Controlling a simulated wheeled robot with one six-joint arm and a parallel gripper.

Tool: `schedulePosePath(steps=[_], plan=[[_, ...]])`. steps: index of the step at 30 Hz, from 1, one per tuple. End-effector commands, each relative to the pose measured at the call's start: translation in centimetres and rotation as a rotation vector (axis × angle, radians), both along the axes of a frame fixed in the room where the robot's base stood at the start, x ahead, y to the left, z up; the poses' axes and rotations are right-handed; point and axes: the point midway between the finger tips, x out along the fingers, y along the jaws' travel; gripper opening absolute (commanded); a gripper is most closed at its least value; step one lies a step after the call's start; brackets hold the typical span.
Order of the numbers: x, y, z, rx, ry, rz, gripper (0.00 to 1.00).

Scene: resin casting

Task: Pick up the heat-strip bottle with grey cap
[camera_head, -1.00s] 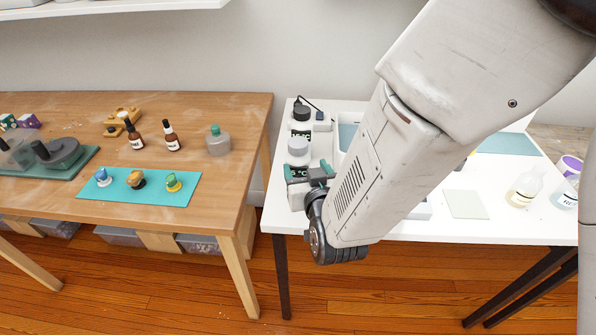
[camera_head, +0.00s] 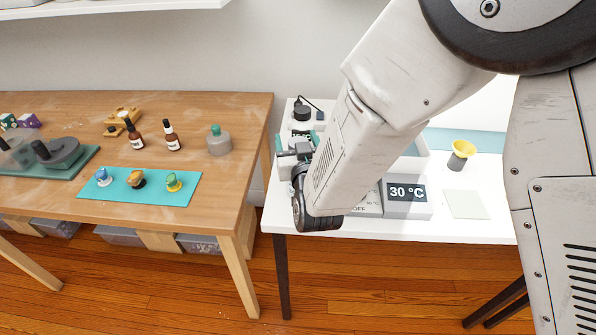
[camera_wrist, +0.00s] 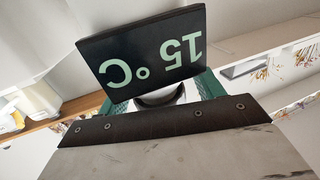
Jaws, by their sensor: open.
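A dark strip reading "15 °C" (camera_wrist: 142,52) fills the upper middle of the wrist view, upside down and very close. It appears to belong to the heat-strip bottle, whose body is mostly hidden there. My gripper (camera_wrist: 162,97) is open, with a teal finger on each side below the strip. In the head view my gripper (camera_head: 296,146) is at the white table's left end, over the place of the grey-capped bottle, and hides most of it. I cannot tell whether the fingers touch the bottle.
A black-capped bottle (camera_head: 302,113) stands just behind my gripper. A grey "30 °C" display block (camera_head: 405,196) and a dark cup with a yellow top (camera_head: 461,155) are to the right.

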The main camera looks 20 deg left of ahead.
Motion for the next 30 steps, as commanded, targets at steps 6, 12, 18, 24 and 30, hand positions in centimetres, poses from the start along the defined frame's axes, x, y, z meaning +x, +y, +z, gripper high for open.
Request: schedulePosePath(steps=[6,12,18,24,30], plan=[[0.0,0.0,0.0,0.0,0.0,0.0,0.53],[-0.1,0.0,0.0,0.0,0.0,0.001,0.0],[-0.1,0.0,0.0,0.0,-0.001,0.001,0.0],[0.0,0.0,0.6,0.002,-0.001,0.0,0.0],[0.1,-0.2,2.1,0.003,-0.002,-0.003,0.0]])
